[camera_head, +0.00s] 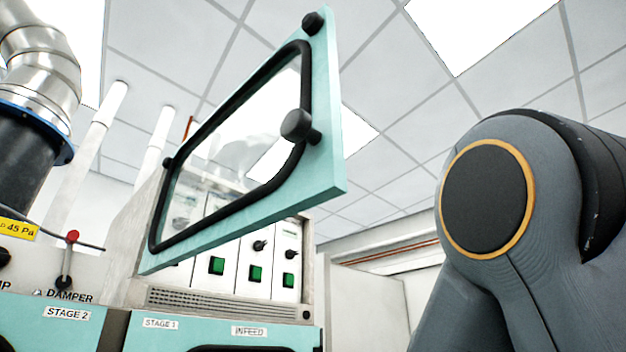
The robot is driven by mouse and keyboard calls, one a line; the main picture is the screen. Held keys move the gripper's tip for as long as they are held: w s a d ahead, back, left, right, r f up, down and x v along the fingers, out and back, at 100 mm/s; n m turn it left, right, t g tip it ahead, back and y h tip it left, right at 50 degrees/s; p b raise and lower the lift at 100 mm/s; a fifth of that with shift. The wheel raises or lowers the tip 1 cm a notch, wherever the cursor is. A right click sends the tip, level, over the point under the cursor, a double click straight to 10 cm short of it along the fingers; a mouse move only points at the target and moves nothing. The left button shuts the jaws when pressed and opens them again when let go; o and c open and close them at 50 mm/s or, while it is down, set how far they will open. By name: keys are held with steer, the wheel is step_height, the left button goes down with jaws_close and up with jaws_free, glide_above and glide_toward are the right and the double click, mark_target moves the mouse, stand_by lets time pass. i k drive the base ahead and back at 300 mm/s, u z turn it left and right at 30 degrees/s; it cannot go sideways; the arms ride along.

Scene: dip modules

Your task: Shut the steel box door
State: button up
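The door (324,160) is a teal panel with a black-rimmed clear window and round black knobs. It stands open, swung out toward me from its left side, in the upper middle of the head view. Behind it is the steel box (307,255), with white panels, green switches and black knobs inside. The door's free edge is on the right, with a large black knob (297,125) near it. My arm fills the right side of the view, apart from the door in the picture. My gripper is not in view.
A teal cabinet front (222,333) labelled STAGE 1 and INFEED lies below the box. A metal duct (40,60) and a damper lever (68,258) are at the left. The space between the door and my arm looks clear.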

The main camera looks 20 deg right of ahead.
mark_target(313, 173)
steer(key=z, duration=0.45)
steer(key=k, duration=0.9)
steer(key=u, duration=0.8)
